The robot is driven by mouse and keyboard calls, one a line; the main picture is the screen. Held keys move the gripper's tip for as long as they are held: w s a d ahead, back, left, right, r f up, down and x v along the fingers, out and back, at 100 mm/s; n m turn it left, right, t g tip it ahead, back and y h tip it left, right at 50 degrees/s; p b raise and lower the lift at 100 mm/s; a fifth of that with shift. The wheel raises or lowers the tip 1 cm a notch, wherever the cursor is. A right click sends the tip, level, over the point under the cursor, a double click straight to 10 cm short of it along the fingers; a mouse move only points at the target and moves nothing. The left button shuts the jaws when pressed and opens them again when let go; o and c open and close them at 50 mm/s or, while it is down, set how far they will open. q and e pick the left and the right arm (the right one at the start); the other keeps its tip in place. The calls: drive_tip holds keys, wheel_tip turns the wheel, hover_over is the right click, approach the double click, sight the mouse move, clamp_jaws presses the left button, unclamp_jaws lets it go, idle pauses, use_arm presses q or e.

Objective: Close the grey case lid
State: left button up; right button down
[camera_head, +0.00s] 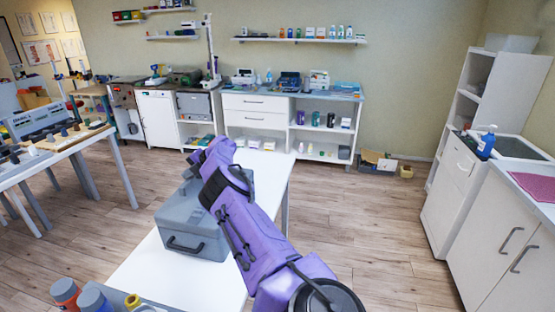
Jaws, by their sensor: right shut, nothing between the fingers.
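The grey case (190,232) stands on the white table (150,281), with its dark handle on the front side facing me. Its lid looks down, lying about flat over the body, but my purple right arm crosses over it and hides its right and rear part. I cannot tell whether the lid is fully flush. My right gripper (197,158) is at the far end of that arm, beyond the back of the case. It is shut and empty. The picture does not show clearly whether it touches the case. My left gripper is not in view.
A workbench (75,145) with tools is at the left, white cabinets (510,225) at the right. Shelves (320,130) line the back wall. The wooden floor (370,215) right of the table is clear.

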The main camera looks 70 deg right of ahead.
wheel_tip(320, 180, up, 5)
drive_tip(key=p, duration=0.4)
drive_tip(key=shift+w+r+p, duration=0.1)
drive_tip(key=shift+r+p, duration=0.1)
drive_tip(key=shift+p, duration=0.15)
drive_tip(key=shift+d+r+b, duration=0.1)
drive_tip(key=shift+r+b, duration=0.5)
drive_tip(key=shift+b, duration=0.6)
wheel_tip(320, 180, up, 7)
drive_tip(key=b, duration=0.1)
drive_tip(key=shift+r, duration=0.2)
drive_tip(key=shift+f, duration=0.1)
